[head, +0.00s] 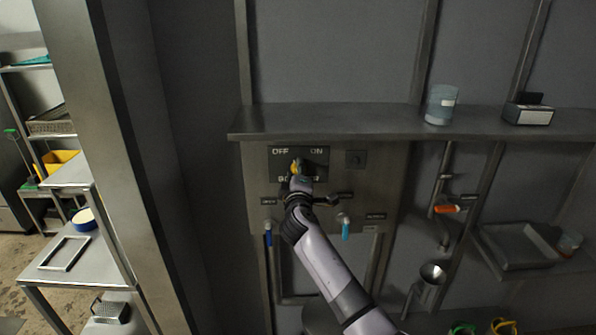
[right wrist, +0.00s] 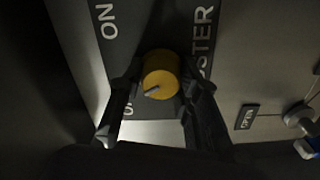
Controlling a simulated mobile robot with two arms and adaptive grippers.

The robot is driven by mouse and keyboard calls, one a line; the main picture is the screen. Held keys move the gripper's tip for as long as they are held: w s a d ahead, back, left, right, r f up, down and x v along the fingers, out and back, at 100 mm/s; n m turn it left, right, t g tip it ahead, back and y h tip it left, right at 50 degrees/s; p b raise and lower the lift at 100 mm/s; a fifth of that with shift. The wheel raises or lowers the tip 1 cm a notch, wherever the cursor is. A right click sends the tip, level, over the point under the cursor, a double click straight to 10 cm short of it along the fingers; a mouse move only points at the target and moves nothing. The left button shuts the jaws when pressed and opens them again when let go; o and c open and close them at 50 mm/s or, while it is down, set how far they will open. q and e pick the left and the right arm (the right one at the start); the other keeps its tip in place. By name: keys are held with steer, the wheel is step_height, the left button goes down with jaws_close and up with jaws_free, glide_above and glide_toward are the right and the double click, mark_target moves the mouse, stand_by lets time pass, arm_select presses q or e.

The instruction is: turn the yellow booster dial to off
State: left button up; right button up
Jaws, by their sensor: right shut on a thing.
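The yellow booster dial (head: 296,166) sits on a dark plate (head: 284,159) marked OFF at left, ON at right and BOOSTER below, on a metal panel under the shelf. In the head view my right gripper (head: 300,172) covers much of the dial. In the right wrist view the dial (right wrist: 161,75) is a yellow round knob with a light pointer mark on its face. My right gripper (right wrist: 160,88) has one finger on each side of it and is shut on it. The left gripper is in neither view.
A metal shelf (head: 330,119) above the panel holds a clear jar (head: 440,104) and a dark box (head: 529,113). Blue (head: 268,236) and cyan (head: 345,229) handles hang below the dial. An orange valve handle (head: 447,209) is at right. A metal post (head: 118,150) stands at left.

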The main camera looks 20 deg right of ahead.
steer(key=shift+f, duration=0.1)
stand_by(0.4)
steer(key=o, duration=1.2)
steer(key=shift+a, duration=0.1)
steer(key=v, duration=1.2)
